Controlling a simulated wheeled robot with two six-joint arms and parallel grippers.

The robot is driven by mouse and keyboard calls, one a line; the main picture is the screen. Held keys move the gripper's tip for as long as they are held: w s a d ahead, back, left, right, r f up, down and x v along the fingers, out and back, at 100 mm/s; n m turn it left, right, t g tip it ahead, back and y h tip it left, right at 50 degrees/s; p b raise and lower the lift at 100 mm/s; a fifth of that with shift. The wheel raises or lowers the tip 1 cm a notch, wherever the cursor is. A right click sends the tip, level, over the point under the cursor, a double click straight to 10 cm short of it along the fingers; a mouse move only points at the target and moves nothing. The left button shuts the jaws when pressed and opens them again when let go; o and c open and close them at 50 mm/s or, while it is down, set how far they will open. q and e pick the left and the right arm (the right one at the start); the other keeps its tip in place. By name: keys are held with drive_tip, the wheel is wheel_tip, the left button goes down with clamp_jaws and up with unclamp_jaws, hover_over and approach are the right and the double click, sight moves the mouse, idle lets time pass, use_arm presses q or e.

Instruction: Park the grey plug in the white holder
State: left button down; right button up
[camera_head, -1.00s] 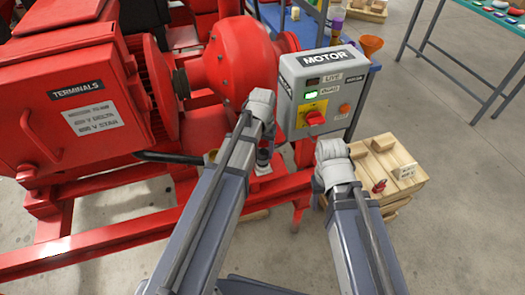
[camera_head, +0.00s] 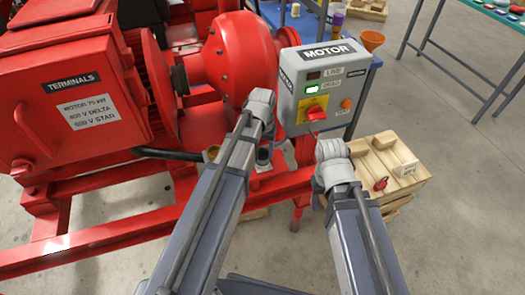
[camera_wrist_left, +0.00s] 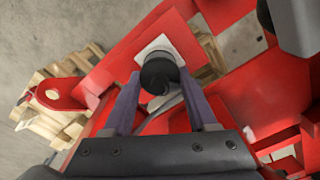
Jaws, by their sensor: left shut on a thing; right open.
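My left gripper (camera_head: 265,150) is low beside the red frame, its fingers mostly hidden behind my arm in the head view. In the left wrist view its fingers (camera_wrist_left: 160,100) are shut on the dark grey plug (camera_wrist_left: 158,76), seen end-on as a round dark body. The white holder (camera_wrist_left: 163,44) shows as a pale square plate on the red frame, directly behind the plug. I cannot tell whether the plug is seated in it. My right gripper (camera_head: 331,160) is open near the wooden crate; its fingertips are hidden.
A grey motor box (camera_head: 322,85) with a red-and-yellow switch stands between and beyond my grippers. A wooden crate (camera_head: 405,178) with a small red padlock-like item is at right. The red motor and terminal box (camera_head: 70,95) fill the left. Floor at lower right is clear.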

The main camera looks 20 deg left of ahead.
use_arm(q)
drive_tip(key=shift+c, duration=0.6)
unclamp_jaws()
drive_tip(key=shift+r, duration=0.15)
wheel_tip(320, 180, up, 8)
drive_tip(key=p, duration=0.8)
drive_tip(key=shift+f, duration=0.2)
drive_tip(key=s+d+r+m+y+p, duration=0.1)
drive_tip(key=s+d+r+m+p, duration=0.2)
drive_tip(key=s+d, duration=0.7)
drive_tip(key=s+r+p, duration=0.2)
drive_tip(key=s, duration=0.2)
drive_tip(key=shift+s+d+r+m, duration=0.15)
drive_tip(key=shift+s+d+m, duration=0.1)
drive_tip(key=shift+m, duration=0.15)
